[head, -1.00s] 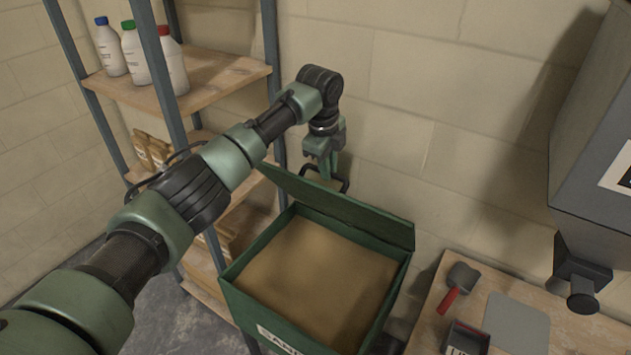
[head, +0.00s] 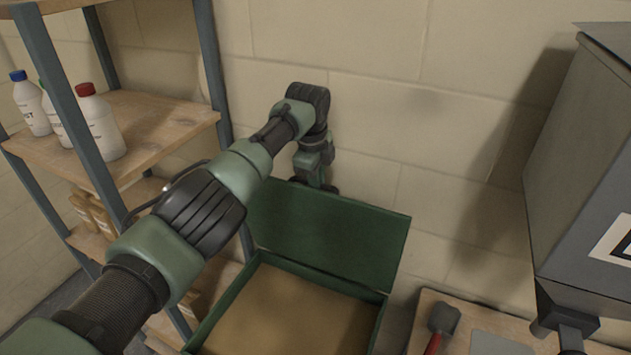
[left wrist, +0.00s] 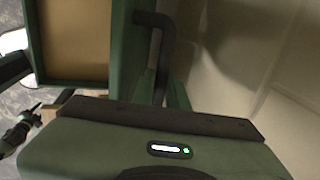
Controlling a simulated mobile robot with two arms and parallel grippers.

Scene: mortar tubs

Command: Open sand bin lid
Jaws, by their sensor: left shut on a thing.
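The green sand bin (head: 223,305) stands beside the shelf, with tan sand (head: 290,315) inside. Its green lid (head: 325,232) is raised and stands steeply at the back, near the wall. My left gripper (head: 315,181) is behind the lid's upper edge and shut on the lid handle; the lid partly hides the fingertips. The left wrist view shows the black bent handle (left wrist: 160,50) against the lid (left wrist: 122,60), with the open bin (left wrist: 75,45) to the left. A small green and black part at that view's left edge looks like my right gripper (left wrist: 20,128); its jaws are unclear.
A shelf (head: 150,115) with capped bottles (head: 98,125) stands left, close to my left arm. A block wall (head: 380,90) is right behind the lid. At right are a grey hopper (head: 580,170) and a wooden table (head: 423,310) with a red-handled trowel (head: 440,322).

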